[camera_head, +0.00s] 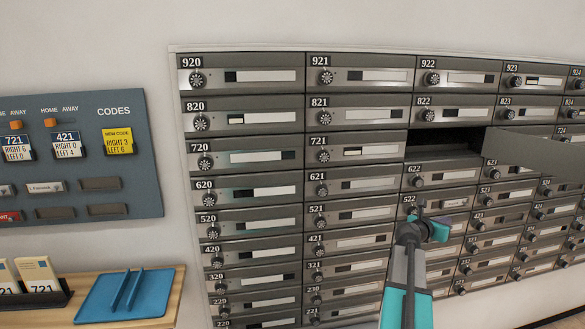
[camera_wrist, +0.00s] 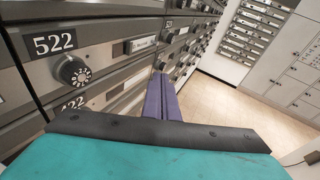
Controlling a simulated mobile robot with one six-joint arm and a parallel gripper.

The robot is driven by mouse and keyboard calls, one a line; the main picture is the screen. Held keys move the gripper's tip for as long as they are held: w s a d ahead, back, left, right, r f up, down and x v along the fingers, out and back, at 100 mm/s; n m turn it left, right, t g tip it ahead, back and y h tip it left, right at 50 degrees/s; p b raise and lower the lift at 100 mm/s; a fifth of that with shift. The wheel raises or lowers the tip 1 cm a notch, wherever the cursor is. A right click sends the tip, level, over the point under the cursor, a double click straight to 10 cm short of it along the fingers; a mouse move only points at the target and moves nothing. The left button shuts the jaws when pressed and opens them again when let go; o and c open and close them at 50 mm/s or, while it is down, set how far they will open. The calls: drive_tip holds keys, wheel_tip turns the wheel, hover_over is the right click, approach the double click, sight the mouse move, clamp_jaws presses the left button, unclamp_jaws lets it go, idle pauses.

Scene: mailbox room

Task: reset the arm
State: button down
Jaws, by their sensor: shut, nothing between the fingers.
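My gripper (camera_head: 432,222) is in front of the mailbox wall at the lower right of the head view, near the door of box 522. In the wrist view my gripper (camera_wrist: 163,92) shows its two purple fingers side by side, closed together and empty. The box 522 dial (camera_wrist: 74,71) is close at the left in the wrist view. The fingertips point along the wall of boxes. I cannot tell whether they touch a door.
One box (camera_head: 445,145) below 822 stands open, its door (camera_head: 535,146) swung out to the right. A code panel (camera_head: 75,155) hangs at left above a wooden shelf (camera_head: 165,318) with a blue tray (camera_head: 95,308). The wrist view shows open floor (camera_wrist: 215,100).

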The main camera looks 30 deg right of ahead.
drive_tip(key=w+a+f+n+t+y, duration=0.1)
drive_tip(key=w+a+f+y, duration=0.1)
drive_tip(key=w+a+f, duration=0.75)
drive_tip(key=w+a+f+n+t+y, duration=0.1)
drive_tip(key=w+a+f+t+y, duration=0.15)
drive_tip(key=w+a+f, duration=0.65)
drive_tip(key=s+a+f+m+g+y, duration=0.1)
drive_tip(key=s+a+f+y, duration=0.1)
drive_tip(key=a+f, duration=1)
drive_tip(key=s+a+f+g+y, duration=0.1)
drive_tip(key=s+a+f+y, duration=0.1)
drive_tip(key=a+f, duration=1)
drive_tip(key=s+a+f+m+g+y, duration=0.2)
drive_tip(key=s+a+f+m, duration=0.1)
drive_tip(key=s+a+f, duration=0.55)
drive_tip(key=s+a+f+m+g+y, duration=0.1)
drive_tip(key=s+a+f+m+g, duration=0.1)
drive_tip(key=s+a+f, duration=0.65)
drive_tip(key=s+a+r+m+g+y, duration=0.1)
drive_tip(key=s+a+m+g+y, duration=0.3)
drive_tip(key=s+a+m, duration=1)
drive_tip(key=shift+s+a+r+m+g, duration=0.25)
drive_tip(key=shift+s+m+g, duration=0.35)
drive_tip(key=shift+m, duration=0.6)
